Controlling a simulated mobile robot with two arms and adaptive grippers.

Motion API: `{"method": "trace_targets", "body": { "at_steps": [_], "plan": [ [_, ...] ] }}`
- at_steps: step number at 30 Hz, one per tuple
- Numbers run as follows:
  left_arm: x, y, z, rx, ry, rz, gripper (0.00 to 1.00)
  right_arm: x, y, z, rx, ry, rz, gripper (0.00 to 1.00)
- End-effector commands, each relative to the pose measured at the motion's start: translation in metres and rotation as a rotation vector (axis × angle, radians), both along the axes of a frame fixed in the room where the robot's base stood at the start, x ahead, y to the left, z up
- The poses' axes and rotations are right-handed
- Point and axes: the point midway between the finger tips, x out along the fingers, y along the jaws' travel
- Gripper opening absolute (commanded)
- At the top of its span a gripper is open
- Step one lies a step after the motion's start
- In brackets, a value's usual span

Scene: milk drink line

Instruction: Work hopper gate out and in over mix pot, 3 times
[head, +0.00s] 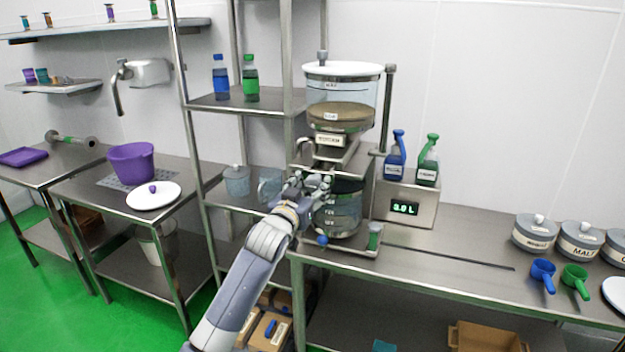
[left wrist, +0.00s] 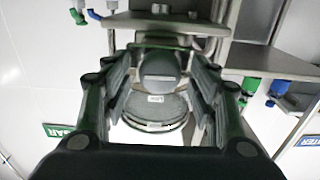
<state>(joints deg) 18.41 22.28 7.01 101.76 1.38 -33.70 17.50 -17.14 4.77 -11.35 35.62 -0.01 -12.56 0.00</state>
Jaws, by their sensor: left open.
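The hopper (head: 345,95) is a clear round vessel with a white lid and brown powder inside, held on a steel stand. A labelled steel outlet (head: 330,140) sits below it, where the hopper gate belongs; how far the gate is out I cannot tell. The mix pot (head: 342,215) is a clear graduated vessel under the hopper. My left gripper (head: 309,186) is open in front of the stand, between outlet and pot, partly covering the pot. In the left wrist view, a rounded grey part (left wrist: 160,68) shows between the open fingers; contact is unclear. My right gripper is not in view.
Lidded tubs (head: 535,232) and scoops (head: 542,275) are at the right. A shelf post (head: 290,60) stands left of the hopper.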

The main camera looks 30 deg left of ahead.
Motion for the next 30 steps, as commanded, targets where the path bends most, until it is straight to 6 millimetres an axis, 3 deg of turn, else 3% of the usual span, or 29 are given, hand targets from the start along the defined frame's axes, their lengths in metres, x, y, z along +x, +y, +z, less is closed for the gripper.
{"method": "trace_targets", "body": {
  "at_steps": [6, 17, 24, 30],
  "plan": [
    [0.015, 0.003, 0.001, 0.001, -0.001, -0.001, 0.54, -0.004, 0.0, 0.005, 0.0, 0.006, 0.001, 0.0],
    [0.017, 0.004, 0.0, 0.002, -0.001, -0.001, 0.54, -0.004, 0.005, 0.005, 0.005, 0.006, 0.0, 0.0],
    [0.017, 0.004, 0.0, 0.002, 0.0, 0.0, 0.0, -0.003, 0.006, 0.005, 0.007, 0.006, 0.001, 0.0],
    [0.023, 0.006, 0.0, 0.0, -0.001, 0.0, 0.0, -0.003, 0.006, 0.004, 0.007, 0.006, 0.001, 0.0]
  ]
}}
